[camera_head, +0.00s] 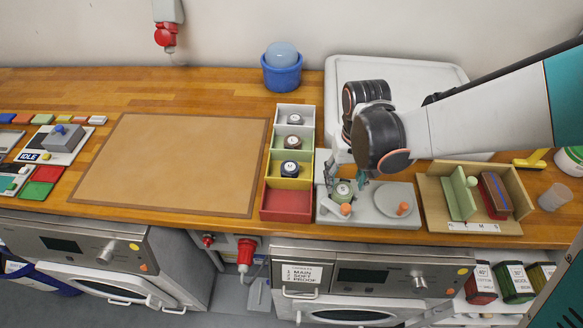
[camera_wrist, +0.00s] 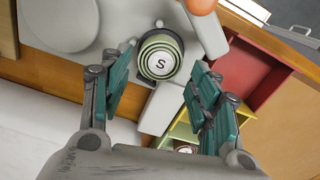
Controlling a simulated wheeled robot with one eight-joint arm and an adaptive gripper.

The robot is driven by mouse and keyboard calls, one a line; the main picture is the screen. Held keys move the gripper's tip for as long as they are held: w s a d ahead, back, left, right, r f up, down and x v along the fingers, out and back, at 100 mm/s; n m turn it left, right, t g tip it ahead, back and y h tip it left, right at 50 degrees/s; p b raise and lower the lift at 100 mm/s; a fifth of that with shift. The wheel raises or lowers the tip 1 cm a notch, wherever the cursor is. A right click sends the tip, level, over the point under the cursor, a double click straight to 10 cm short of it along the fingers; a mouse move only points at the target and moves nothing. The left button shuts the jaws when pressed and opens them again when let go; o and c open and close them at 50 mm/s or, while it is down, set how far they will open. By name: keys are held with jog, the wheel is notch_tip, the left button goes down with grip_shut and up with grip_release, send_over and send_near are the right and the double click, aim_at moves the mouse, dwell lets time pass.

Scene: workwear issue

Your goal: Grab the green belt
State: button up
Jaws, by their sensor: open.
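The green belt (camera_head: 342,193) is a rolled coil with a white top marked S. It sits on the pale grey fixture (camera_head: 383,217) right of the sorting box. In the wrist view the green belt (camera_wrist: 160,58) shows at the top middle, between the teal fingertips. My gripper (camera_head: 347,175) hangs just above the belt, partly hiding it. In the wrist view my gripper (camera_wrist: 160,66) is open, with a finger on either side of the belt and gaps showing. I cannot tell how far the fingertips are above the fixture.
The sorting box (camera_head: 289,202) has white, green, yellow and red compartments; the first three hold rolled belts, and the red one is empty. A round grey plate (camera_head: 391,196) and orange knobs (camera_head: 403,208) are close by. A wooden holder (camera_head: 434,205) stands right. The brown mat (camera_head: 170,160) is clear.

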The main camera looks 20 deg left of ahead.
aim_at(343, 189)
notch_tip(343, 189, down, 4)
jog(key=shift+f+b, duration=0.25)
jog(key=shift+b, duration=1)
jog(key=shift+r, duration=0.1)
jog(key=c, duration=0.8)
jog(key=shift+r, duration=0.15)
